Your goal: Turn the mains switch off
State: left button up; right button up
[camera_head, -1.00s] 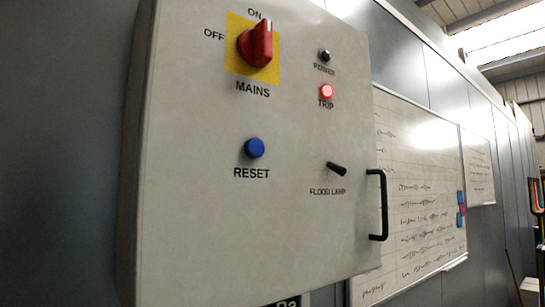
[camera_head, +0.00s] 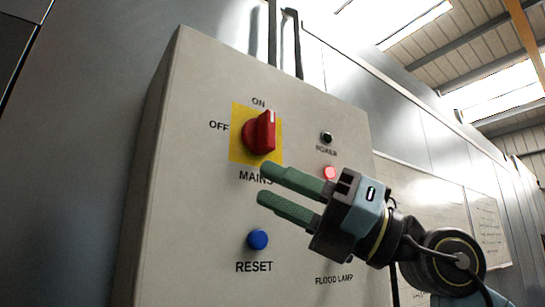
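The mains switch (camera_head: 259,134) is a red rotary knob on a yellow plate, high on the grey control box (camera_head: 190,190). Its white mark points up toward ON; OFF is lettered to its left. My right gripper (camera_head: 262,182) reaches in from the lower right. Its two green fingers are apart with nothing between them, and they point left. They appear just below the knob, over part of the MAINS label, between the knob and the blue reset button. I cannot tell how far the fingers stand from the panel. My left gripper is not in view.
A blue reset button (camera_head: 257,239) sits below the gripper. A dark power lamp (camera_head: 326,137) and a lit red trip lamp (camera_head: 330,173) are to the right. My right arm hides the flood lamp switch and door handle. A whiteboard (camera_head: 430,188) hangs behind.

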notch_tip(320, 180, up, 7)
jog(key=t+h, duration=0.6)
jog(key=m+t+h, duration=0.4)
jog(key=t+h, duration=0.2)
send_near(272, 122)
jog(key=p+x, duration=0.4)
jog(key=x, duration=0.5)
jog(key=shift+p, duration=0.3)
jog(key=shift+w+a, duration=0.3)
jog(key=shift+w, duration=0.1)
jog(key=shift+f, duration=0.1)
grip_shut()
